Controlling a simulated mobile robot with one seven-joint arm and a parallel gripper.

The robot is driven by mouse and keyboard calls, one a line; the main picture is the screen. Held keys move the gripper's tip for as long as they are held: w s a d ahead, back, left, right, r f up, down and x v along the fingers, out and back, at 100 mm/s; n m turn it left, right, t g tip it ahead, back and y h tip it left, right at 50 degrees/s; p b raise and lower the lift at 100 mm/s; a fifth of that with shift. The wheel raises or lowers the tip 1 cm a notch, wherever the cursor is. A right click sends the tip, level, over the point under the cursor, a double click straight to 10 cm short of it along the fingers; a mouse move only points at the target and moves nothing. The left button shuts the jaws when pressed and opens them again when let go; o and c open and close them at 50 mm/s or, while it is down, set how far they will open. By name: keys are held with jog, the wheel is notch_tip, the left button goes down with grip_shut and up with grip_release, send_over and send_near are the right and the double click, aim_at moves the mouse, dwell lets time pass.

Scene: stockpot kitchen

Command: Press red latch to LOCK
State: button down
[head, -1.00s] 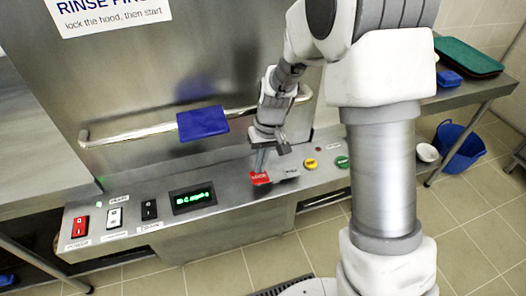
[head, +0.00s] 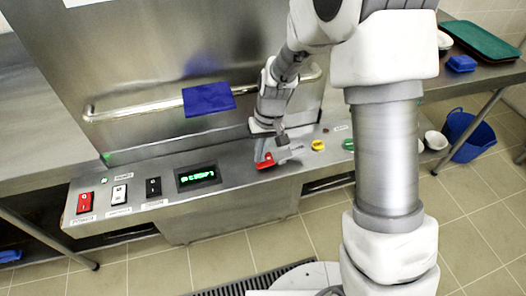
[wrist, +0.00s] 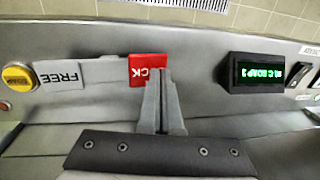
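The red latch plate (head: 267,165) sits on the steel control panel, with a grey plate (head: 291,152) just to its right. In the wrist view the red part (wrist: 138,68) shows the letters "CK", and the grey plate beside it (wrist: 75,72) reads "FREE". My gripper (head: 262,158) points down at the red part. In the wrist view its two fingertips (wrist: 162,76) lie close together with nothing between them, over the red part's display-side end. They hide some of its lettering. I cannot tell whether they touch it.
A green-lit display (head: 198,176) and black, white and red switches (head: 84,203) line the panel to the left. A yellow button (head: 318,145) and green button (head: 348,144) are to the right. The hood handle (head: 140,113) with a blue pad (head: 208,99) is behind.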

jog(key=shift+s+f, duration=0.1)
jog(key=shift+f, duration=0.1)
notch_tip(320, 180, up, 14)
jog(key=a+p, duration=0.2)
jog(key=p, duration=0.2)
jog(key=shift+s, duration=0.2)
jog(key=shift+a+r, duration=0.1)
jog(key=s+d+r+m+t+p, duration=0.1)
jog(key=s+d+r+t, duration=0.1)
jog(key=s+d+r, duration=0.4)
jog(key=s+d+r+t, duration=0.1)
jog(key=s+d+r, duration=0.15)
jog(key=r, duration=0.45)
jog(key=s+d+r+m+t+h+p, duration=0.1)
jog(key=s+d+r+m+t, duration=0.1)
jog(key=s+d, duration=0.5)
jog(key=s+r+t, duration=0.1)
jog(key=s+r, duration=0.1)
jog(key=s, duration=0.1)
jog(key=shift+s+d+r+h, duration=0.2)
jog(key=shift+s+d+h, duration=0.1)
jog(key=shift+d+h, duration=0.1)
